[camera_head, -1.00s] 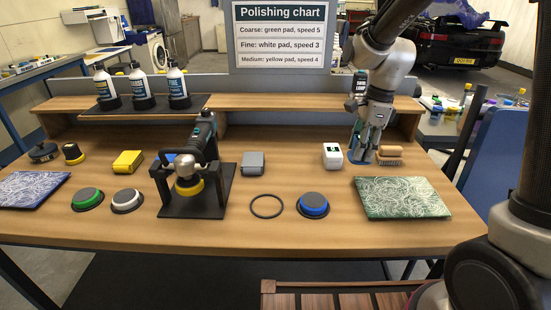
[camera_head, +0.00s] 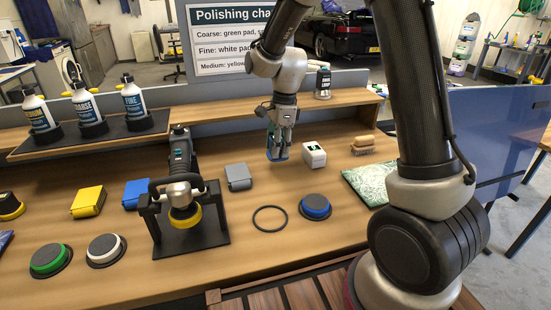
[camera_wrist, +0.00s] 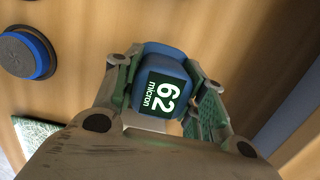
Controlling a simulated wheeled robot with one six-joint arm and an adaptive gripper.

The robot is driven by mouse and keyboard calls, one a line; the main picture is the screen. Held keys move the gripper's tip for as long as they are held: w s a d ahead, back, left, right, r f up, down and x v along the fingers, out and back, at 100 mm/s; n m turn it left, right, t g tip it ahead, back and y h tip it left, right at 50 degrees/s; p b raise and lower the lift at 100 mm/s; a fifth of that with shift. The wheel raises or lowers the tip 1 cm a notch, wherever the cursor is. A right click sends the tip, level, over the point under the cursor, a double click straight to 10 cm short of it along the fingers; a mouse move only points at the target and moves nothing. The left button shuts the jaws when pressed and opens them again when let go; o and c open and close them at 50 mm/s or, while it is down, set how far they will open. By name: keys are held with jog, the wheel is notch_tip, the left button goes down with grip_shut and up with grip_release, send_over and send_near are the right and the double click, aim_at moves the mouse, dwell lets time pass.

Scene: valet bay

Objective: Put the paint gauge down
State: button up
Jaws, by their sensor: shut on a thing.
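The paint gauge is a blue block with a dark screen reading "62 micron", clear in the wrist view (camera_wrist: 160,92). My gripper (camera_wrist: 163,82) is shut on it, with one finger on each side. In the head view my gripper (camera_head: 278,147) holds the blue gauge (camera_head: 278,154) low over the back part of the wooden bench (camera_head: 330,228), left of a white box. I cannot tell whether the gauge touches the bench top.
The white box (camera_head: 314,155) stands close on the right, with a brush (camera_head: 362,145) beyond it. A grey block (camera_head: 238,177) is left, a black ring (camera_head: 269,219) and blue pad (camera_head: 315,207) in front. A raised shelf (camera_head: 345,99) runs behind. Bare wood lies between.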

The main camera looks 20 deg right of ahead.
jog(key=shift+f, duration=2)
jog(key=shift+f, duration=0.1)
jog(key=o, duration=1.1)
jog(key=shift+c, duration=0.2)
